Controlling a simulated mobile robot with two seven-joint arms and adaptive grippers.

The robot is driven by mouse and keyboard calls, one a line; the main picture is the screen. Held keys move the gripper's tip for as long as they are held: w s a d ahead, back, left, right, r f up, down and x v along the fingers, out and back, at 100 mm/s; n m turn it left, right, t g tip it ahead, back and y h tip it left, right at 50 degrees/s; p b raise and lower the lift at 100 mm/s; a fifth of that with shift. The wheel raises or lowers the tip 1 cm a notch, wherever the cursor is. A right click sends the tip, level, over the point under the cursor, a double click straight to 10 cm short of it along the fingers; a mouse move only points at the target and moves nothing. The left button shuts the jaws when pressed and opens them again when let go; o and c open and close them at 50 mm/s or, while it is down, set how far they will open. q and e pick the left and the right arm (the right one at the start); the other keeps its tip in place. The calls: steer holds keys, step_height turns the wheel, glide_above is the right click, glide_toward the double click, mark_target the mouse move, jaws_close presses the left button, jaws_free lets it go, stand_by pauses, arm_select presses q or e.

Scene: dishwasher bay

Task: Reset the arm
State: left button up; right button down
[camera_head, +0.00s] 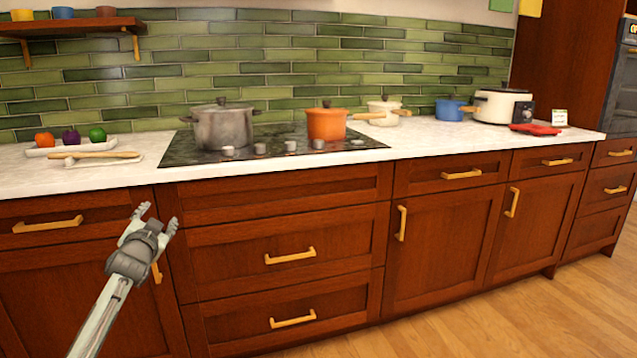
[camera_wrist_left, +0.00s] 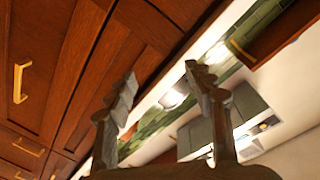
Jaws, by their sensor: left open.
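My left gripper (camera_head: 157,214) is raised in front of the wooden cabinets at the left, below the counter edge. Its two fingers are spread apart with nothing between them. In the left wrist view the same gripper (camera_wrist_left: 160,95) shows both fingers apart and empty, with cabinet fronts and the tiled wall beyond. My left forearm comes up from the bottom left in the head view. My right gripper is not in either view.
A white counter (camera_head: 430,148) runs along the wall, with a stove (camera_head: 270,146) carrying a grey pot (camera_head: 221,128) and an orange pot (camera_head: 326,124). A tray (camera_head: 50,151) of vegetables stands at the left. Drawer handles (camera_head: 290,256) stick out. Wood floor is free at the lower right.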

arm_select(q)
steer(key=s+d+f+n+g, duration=0.1)
steer(key=s+f+g, duration=0.2)
steer(key=s+f, duration=0.5)
steer(key=s+d+f+n+g+h, duration=0.1)
steer(key=s+d+f+g, duration=0.2)
steer(key=f, duration=1)
steer(key=s+f+n+g, duration=0.2)
steer(key=s+f+g, duration=0.1)
steer(key=s+f, duration=0.6)
steer(key=s+d+f+g, duration=0.1)
steer(key=s+d+f, duration=0.1)
steer(key=s+f, duration=0.4)
steer(key=s+d+f+g+h, duration=0.1)
steer(key=s+f, duration=0.6)
steer(key=s, duration=0.8)
steer(key=s+d+f+g+h, duration=0.1)
steer(key=s+d+f+g, duration=0.2)
steer(key=s, duration=0.8)
step_height(320, 180, down, 4)
steer(key=shift+d+r+m, duration=0.1)
steer(key=shift+d+m, duration=0.2)
steer(key=shift+d, duration=0.7)
